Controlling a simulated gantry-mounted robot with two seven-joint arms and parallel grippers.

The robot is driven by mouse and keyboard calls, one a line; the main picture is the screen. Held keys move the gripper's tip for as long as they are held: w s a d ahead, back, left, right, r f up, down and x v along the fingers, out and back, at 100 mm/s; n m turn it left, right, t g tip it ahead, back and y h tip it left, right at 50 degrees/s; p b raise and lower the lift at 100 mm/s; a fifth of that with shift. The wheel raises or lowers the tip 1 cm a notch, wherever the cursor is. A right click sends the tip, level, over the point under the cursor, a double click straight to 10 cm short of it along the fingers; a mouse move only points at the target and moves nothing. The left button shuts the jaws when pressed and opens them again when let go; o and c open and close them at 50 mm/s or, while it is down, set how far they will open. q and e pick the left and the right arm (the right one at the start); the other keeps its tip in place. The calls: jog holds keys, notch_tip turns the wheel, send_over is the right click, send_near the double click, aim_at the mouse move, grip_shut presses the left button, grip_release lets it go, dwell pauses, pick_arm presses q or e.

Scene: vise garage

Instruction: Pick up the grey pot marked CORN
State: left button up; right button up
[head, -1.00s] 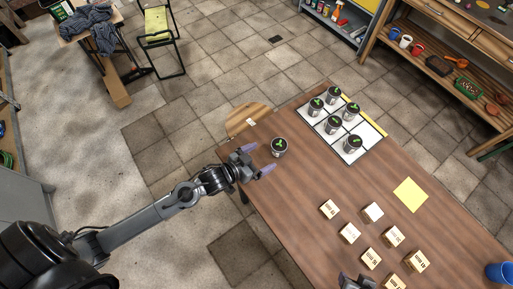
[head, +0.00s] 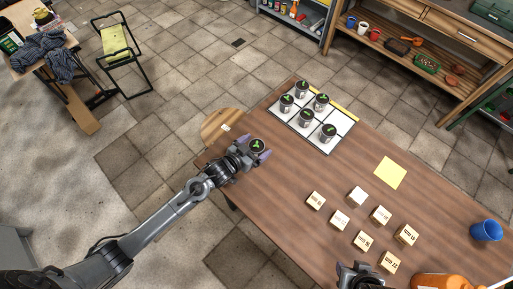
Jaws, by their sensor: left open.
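A grey pot with a green sprout mark on its dark top (head: 257,145) stands at the table's left end, apart from the other pots. Any word on it is too small to read. My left gripper (head: 258,149) is open, with its fingers around this pot. Whether they touch it I cannot tell. Several similar pots (head: 306,117) stand on a white gridded tray (head: 334,115) at the table's far side; their words cannot be read either. My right gripper (head: 360,274) shows only partly at the bottom edge, and its jaws are unclear.
Several small labelled blocks (head: 340,220) lie on the wooden table (head: 290,190) at the right. A yellow sheet (head: 390,173), a blue cup (head: 486,231) and an orange object (head: 440,281) are further right. A round wooden seat (head: 217,125) is beside the table's left end.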

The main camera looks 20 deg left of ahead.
pick_arm(q)
jog(key=shift+x, duration=1.2)
jog(key=c, duration=1.1)
